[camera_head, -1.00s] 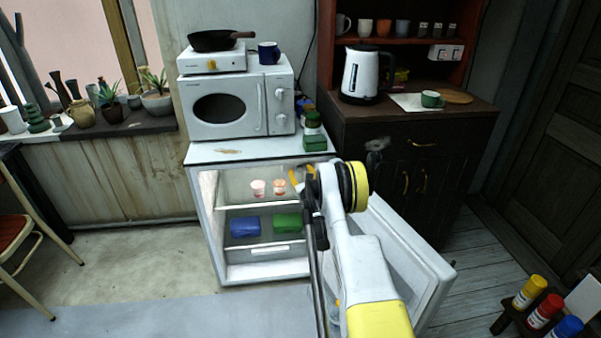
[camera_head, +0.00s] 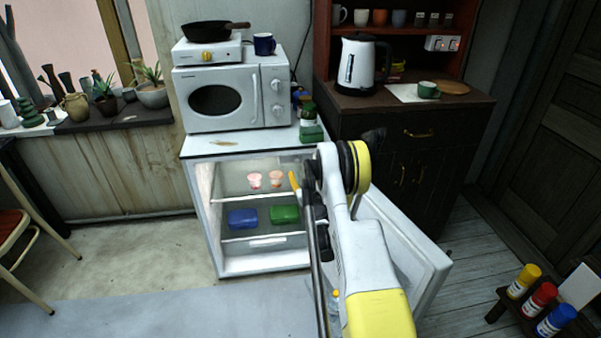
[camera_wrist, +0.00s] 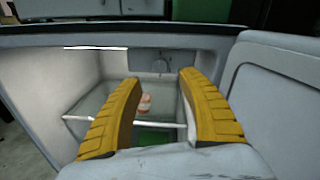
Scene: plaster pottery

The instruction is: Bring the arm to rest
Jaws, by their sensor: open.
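My gripper (camera_wrist: 160,110) has two yellow ridged fingers. In the wrist view they stand apart with nothing between them, in front of the open fridge. In the head view my gripper (camera_head: 297,182) is at the fridge's right side, partly hidden by my own arm. The small white fridge (camera_head: 203,215) has its door (camera_head: 425,255) swung open to the right. Two pink-and-white cups (camera_head: 255,180) stand on its upper shelf. A blue container (camera_head: 243,218) and a green container (camera_head: 284,214) lie on the shelf below.
A microwave (camera_head: 215,103) stands on the fridge, with a hotplate and black pan (camera_head: 207,29) on it. A dark cabinet (camera_head: 385,125) with a kettle (camera_head: 358,65) is to the right. Several paint bottles (camera_head: 540,293) are at lower right.

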